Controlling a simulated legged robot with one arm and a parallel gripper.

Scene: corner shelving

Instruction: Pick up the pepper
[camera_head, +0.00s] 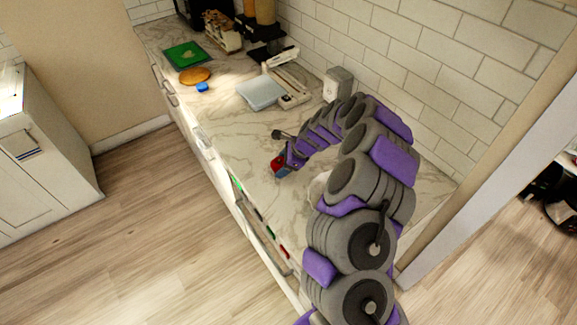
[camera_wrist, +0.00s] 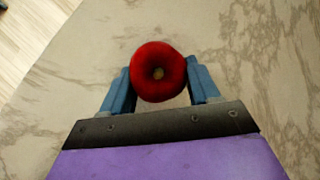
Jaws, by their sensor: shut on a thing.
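The red pepper (camera_wrist: 158,66) sits between the two blue fingers of my gripper (camera_wrist: 159,88) in the wrist view, with its stem spot facing the camera. Both fingers touch its sides, so my gripper is shut on it. In the head view the pepper (camera_head: 277,161) shows as a small red patch at the end of my arm, partly hidden by my gripper (camera_head: 281,168). It is over the marble counter (camera_head: 235,135). I cannot tell whether it touches the counter or hangs just above it.
A green board (camera_head: 185,55), a round orange-brown item (camera_head: 195,75), a small blue item (camera_head: 202,87) and a pale blue scale-like box (camera_head: 260,92) lie farther back on the counter. A grey canister (camera_head: 337,84) stands by the tiled wall. The counter's front edge is left of my gripper.

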